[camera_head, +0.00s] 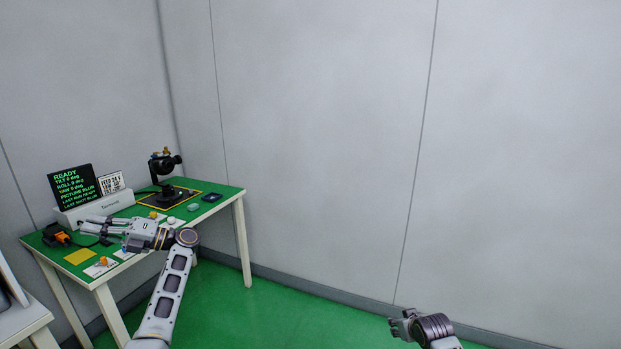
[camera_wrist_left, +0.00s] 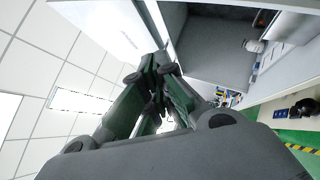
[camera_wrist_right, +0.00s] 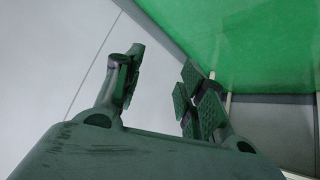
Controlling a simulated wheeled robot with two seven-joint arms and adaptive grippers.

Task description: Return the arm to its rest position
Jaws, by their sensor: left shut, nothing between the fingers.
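My left arm reaches up from the bottom of the head view. Its gripper (camera_head: 88,226) points left and shows over the green table's left part; its height above the top is hard to tell. In the left wrist view the left fingers (camera_wrist_left: 160,85) come together with nothing between them. My right gripper (camera_head: 394,327) is at the bottom right of the head view, in front of the green floor and grey wall, away from the table. In the right wrist view its fingers (camera_wrist_right: 163,78) stand apart with nothing between them.
The green-topped table (camera_head: 228,190) bears a black gimbal camera (camera_head: 168,180), a dark display (camera_head: 72,187) with green text, a white sign (camera_head: 111,183), an orange-black item (camera_head: 55,235) and a yellow square (camera_head: 79,257). Green floor (camera_head: 270,310) lies open between the arms.

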